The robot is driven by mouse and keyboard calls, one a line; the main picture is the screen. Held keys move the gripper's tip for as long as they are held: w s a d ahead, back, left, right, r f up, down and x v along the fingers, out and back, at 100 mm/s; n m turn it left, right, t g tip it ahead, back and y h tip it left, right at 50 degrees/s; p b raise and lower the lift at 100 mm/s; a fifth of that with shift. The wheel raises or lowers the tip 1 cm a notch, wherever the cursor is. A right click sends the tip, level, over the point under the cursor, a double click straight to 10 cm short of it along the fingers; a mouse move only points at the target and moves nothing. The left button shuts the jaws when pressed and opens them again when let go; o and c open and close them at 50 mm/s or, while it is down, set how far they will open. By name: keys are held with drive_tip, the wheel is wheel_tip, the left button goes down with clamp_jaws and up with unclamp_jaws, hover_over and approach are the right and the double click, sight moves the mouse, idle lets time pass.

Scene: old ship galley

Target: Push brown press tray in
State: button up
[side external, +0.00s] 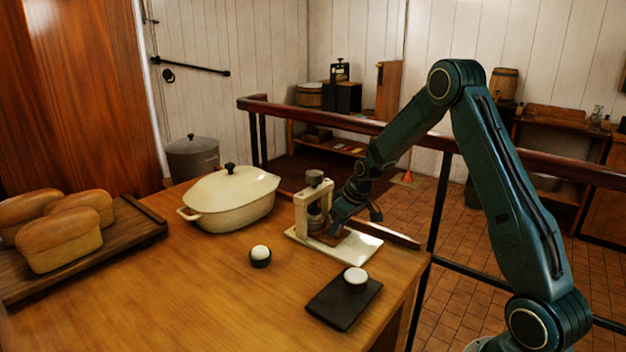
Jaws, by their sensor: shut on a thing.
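A small cream press (300,216) stands on a pale base plate (357,247) near the table's right side, with a grey-brown knob (315,177) on top. The brown press tray (326,229) shows only as a small brown part low at the press, partly hidden by my gripper. My gripper (339,222) comes in from the right, low over the base plate and beside the press. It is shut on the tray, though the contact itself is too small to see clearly.
A cream lidded pot (232,202) stands left of the press. A dark cup with a white ball (260,256) and a dark slab (335,308) bearing a white-topped round piece (355,276) are in front. Loaves (65,240) lie on a board at left. The front-middle table is clear.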

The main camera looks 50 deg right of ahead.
drive_tip(key=shift+w+r, duration=0.1)
drive_tip(key=shift+w, duration=0.1)
drive_tip(key=o, duration=0.9)
drive_tip(key=shift+r, duration=3.3)
drive_tip(key=shift+s+r, duration=0.1)
